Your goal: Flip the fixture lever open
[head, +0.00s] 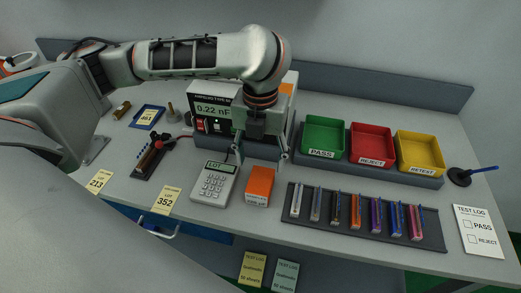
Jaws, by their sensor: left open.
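My left gripper (261,156) points down in front of the capacitance meter (213,109), which reads 0.22 nF. Its two fingers are spread apart, with nothing visible between them. The gripper and arm cover much of the meter and the area in front of it. I cannot clearly make out a fixture lever there; it may be hidden behind the gripper. A dark strip-like holder (147,165) with a red round part lies to the left of the gripper, apart from it. My right gripper is not in view.
A grey calculator-like device (213,184) and an orange box (260,185) stand just in front of the gripper. Green (323,134), red (371,142) and yellow (420,150) bins are at the right. A dark rack (433,232) of several coloured parts lies before them.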

